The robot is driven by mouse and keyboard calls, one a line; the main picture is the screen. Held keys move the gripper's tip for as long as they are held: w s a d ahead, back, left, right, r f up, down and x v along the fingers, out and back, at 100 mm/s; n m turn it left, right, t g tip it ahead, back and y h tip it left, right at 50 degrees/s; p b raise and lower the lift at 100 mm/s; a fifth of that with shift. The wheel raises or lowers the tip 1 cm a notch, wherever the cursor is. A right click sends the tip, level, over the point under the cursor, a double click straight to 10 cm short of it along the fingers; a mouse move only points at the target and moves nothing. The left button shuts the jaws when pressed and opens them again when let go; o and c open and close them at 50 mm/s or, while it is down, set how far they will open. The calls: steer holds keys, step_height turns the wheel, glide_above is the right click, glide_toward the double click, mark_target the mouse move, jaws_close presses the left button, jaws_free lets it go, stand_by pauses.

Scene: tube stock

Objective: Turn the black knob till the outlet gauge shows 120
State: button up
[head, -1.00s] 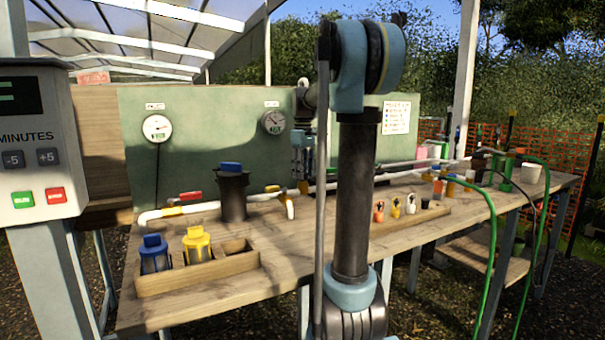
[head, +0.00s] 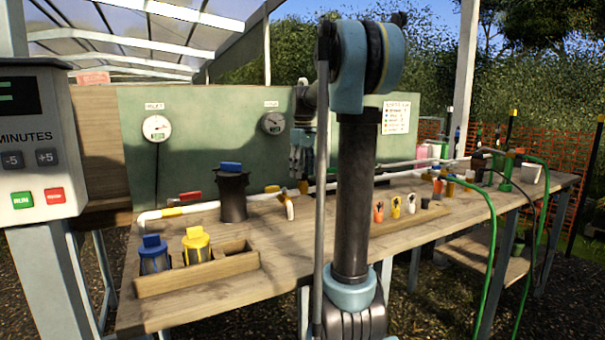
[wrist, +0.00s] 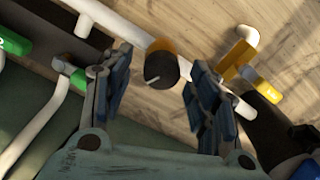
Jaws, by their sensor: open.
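The black knob (wrist: 162,70) with a pale pointer line sits on an orange collar on the white pipe in the wrist view. My gripper (wrist: 157,90) is open, with one blue-padded finger on each side of the knob and visible gaps to both. In the head view my gripper (head: 301,160) hangs in front of the green panel, over the pipe, partly hidden by my own arm. The right-hand gauge (head: 273,123), likely the outlet one, and the left-hand gauge (head: 157,128) are on the panel. Their readings and labels are too small to read.
A yellow valve handle (wrist: 240,62) stands close to one finger in the wrist view. A dark cylinder with a blue cap (head: 232,195) stands left of my gripper. A wooden holder (head: 200,273) with blue- and yellow-capped jars is at the bench's front left.

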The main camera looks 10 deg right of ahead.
step_height(320, 180, up, 12)
steer(key=shift+f, duration=0.25)
stand_by(0.5)
